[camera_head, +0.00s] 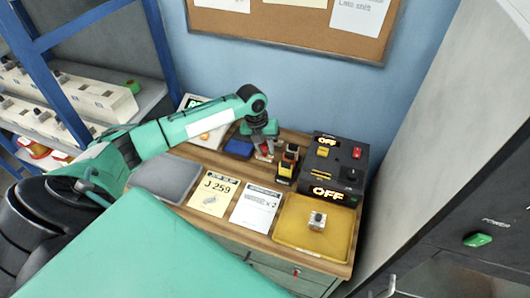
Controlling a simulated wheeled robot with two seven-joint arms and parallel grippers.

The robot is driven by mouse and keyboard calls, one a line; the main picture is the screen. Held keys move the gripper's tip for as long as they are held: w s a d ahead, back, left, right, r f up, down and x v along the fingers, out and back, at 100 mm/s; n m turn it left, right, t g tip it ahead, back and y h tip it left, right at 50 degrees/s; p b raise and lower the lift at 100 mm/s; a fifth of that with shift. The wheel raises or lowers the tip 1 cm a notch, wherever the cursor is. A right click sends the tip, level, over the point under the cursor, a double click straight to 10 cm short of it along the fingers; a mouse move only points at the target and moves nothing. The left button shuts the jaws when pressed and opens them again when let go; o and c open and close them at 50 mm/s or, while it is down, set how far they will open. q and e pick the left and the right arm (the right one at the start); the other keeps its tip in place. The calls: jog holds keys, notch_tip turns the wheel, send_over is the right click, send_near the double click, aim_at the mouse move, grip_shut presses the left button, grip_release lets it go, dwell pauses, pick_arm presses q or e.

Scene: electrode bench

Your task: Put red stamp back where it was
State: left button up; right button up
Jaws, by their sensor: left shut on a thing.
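My left gripper (264,143) reaches down over the back of the wooden bench, its arm coming from the left. It is shut on a small red and white thing (264,154), which looks like the red stamp; the fingers partly hide it. I cannot tell whether it touches the bench top. A blue pad (236,149) lies just left of the gripper. A yellow and black device (288,163) stands close to its right. My right gripper is not in view.
A black box (351,158) with two lit OFF signs stands at the back right. A yellow J 259 slip (213,193), a white sheet (257,207) and a grey tray (166,178) lie in front.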

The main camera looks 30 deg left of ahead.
aim_at(265, 155)
pick_arm(q)
jog(key=x, duration=0.1)
jog(key=p+x, duration=0.1)
jog(key=x, duration=0.2)
jog(key=shift+s+a, duration=0.2)
jog(key=shift+a, duration=0.2)
jog(key=shift+f, duration=0.15)
jog(key=shift+f, duration=0.15)
jog(key=o, duration=0.8)
